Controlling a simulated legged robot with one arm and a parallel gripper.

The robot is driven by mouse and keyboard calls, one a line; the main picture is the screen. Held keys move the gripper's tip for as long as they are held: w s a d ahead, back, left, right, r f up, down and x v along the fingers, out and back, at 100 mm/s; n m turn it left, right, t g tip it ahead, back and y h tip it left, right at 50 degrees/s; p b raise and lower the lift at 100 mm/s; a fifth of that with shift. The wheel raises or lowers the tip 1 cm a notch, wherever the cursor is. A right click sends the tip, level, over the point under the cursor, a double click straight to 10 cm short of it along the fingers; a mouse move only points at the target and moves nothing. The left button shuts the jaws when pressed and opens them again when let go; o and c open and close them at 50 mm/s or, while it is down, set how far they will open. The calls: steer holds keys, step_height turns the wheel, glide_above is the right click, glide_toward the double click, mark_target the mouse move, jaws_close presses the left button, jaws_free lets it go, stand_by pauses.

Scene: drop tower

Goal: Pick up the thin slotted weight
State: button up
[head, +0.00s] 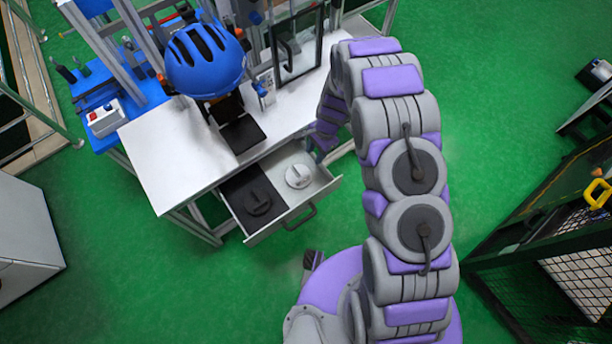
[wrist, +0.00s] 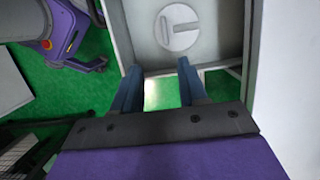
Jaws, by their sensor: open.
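A pale weight (head: 298,177) lies in the light right part. I cannot tell from the frames which one is thinner. In the wrist view, one pale weight (wrist: 177,28) lies flat in the drawer beyond my fingertips. My gripper (wrist: 158,68) is open and empty, its two dark blue fingers apart near the drawer's edge and not around the weight.
The drawer is pulled out from under a white table (head: 165,150). A blue bench (head: 92,100) is at the left. A black mesh cage (head: 560,240) is at the right. Green floor lies clear in front.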

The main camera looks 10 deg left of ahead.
steer(key=b, duration=0.3)
glide_above(303, 178)
steer(key=d, duration=0.2)
steer(key=f, duration=1.1)
steer(key=shift+w+a+f, duration=0.25)
steer(key=shift+w, duration=0.05)
steer(key=shift+w+a+b+x, duration=0.1)
steer(key=shift+b+x, duration=0.2)
steer(key=shift+x, duration=0.6)
steer(key=shift+w+a+b+x, duration=0.15)
steer(key=shift+b+x, duration=0.2)
steer(key=shift+x, duration=0.55)
steer(key=shift+w+a+b+x, duration=0.1)
steer(key=shift+b+x, duration=0.2)
steer(key=shift+x, duration=0.6)
steer(key=shift+d, duration=0.1)
jaws_close()
